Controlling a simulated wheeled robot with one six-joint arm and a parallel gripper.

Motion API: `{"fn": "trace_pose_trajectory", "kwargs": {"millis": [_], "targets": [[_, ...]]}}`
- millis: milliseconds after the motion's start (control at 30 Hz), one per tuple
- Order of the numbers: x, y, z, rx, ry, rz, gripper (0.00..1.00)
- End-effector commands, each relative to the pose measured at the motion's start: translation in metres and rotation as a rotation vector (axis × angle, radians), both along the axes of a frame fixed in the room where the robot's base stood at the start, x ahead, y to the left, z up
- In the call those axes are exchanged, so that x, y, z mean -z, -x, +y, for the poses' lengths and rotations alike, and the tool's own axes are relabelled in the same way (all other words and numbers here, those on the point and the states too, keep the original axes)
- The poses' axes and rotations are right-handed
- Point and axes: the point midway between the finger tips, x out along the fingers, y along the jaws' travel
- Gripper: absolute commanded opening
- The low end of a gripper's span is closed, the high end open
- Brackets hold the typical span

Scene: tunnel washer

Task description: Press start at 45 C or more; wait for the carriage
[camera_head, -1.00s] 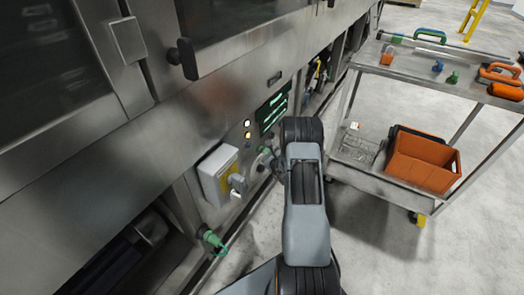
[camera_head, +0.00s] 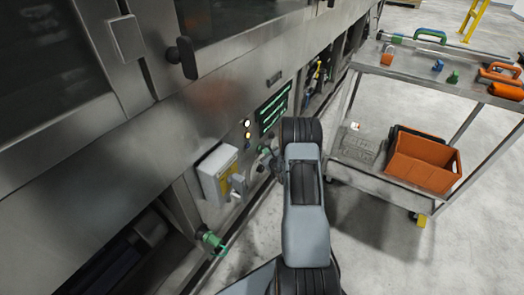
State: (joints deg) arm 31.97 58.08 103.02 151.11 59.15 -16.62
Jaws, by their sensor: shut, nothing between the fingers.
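The washer (camera_head: 150,130) is a large stainless steel machine filling the left side. Its dark display (camera_head: 273,108) shows several bright green lines, too small to read. Left of the display are a lit white lamp (camera_head: 247,123) and an amber one (camera_head: 248,135). A green control (camera_head: 265,150) is on the panel just below the display, close to my arm. I cannot tell which control is start. My arm reaches up to the panel, and its grey link hides part of it. My gripper cannot be made out behind the arm. No carriage can be made out.
A grey box with a yellow label (camera_head: 217,175) and a green-handled valve (camera_head: 211,241) stick out from the washer's lower front. A steel cart (camera_head: 395,190) stands close on the right, with an orange bin (camera_head: 423,160) on its lower shelf.

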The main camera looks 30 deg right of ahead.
Motion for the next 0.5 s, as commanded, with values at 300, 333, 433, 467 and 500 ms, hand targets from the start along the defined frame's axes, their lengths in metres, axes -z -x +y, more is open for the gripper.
{"fn": "trace_pose_trajectory", "kwargs": {"millis": [300,333,433,467,500], "targets": [[0.0,0.012,-0.007,0.001,0.0,0.0,0.0],[0.0,0.013,-0.007,0.0,0.0,0.0,0.0],[0.0,0.015,-0.008,0.0,0.0,0.0,0.0],[0.0,0.015,-0.008,0.0,0.0,0.0,0.0],[0.0,0.015,-0.008,0.0,0.0,0.0,0.0]]}}
